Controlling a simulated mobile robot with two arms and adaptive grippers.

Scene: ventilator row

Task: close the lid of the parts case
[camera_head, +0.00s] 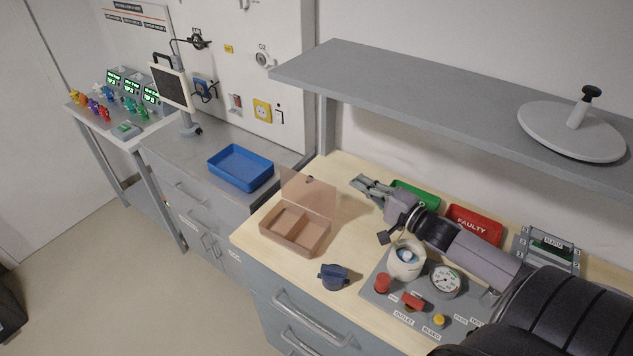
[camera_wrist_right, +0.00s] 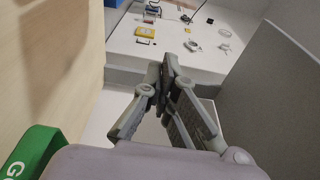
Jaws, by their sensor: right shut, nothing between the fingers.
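The parts case (camera_head: 292,236) stands on the wooden worktop in the head view. It is a brown, see-through box with inner compartments. Its lid (camera_head: 308,192) stands up, open, along the back edge. My right gripper (camera_head: 361,184) is to the right of the lid, above the worktop, and apart from it. In the right wrist view the right gripper (camera_wrist_right: 167,65) has its fingertips together with nothing between them. The case does not show in the right wrist view. My left gripper is not in view.
Behind my right arm are a green tray (camera_head: 416,195) and a red FAULTY tray (camera_head: 474,225). A dark blue part (camera_head: 334,277) lies in front, beside a test panel with a gauge (camera_head: 446,281). A grey shelf (camera_head: 430,95) overhangs the back. A blue tray (camera_head: 240,167) sits left.

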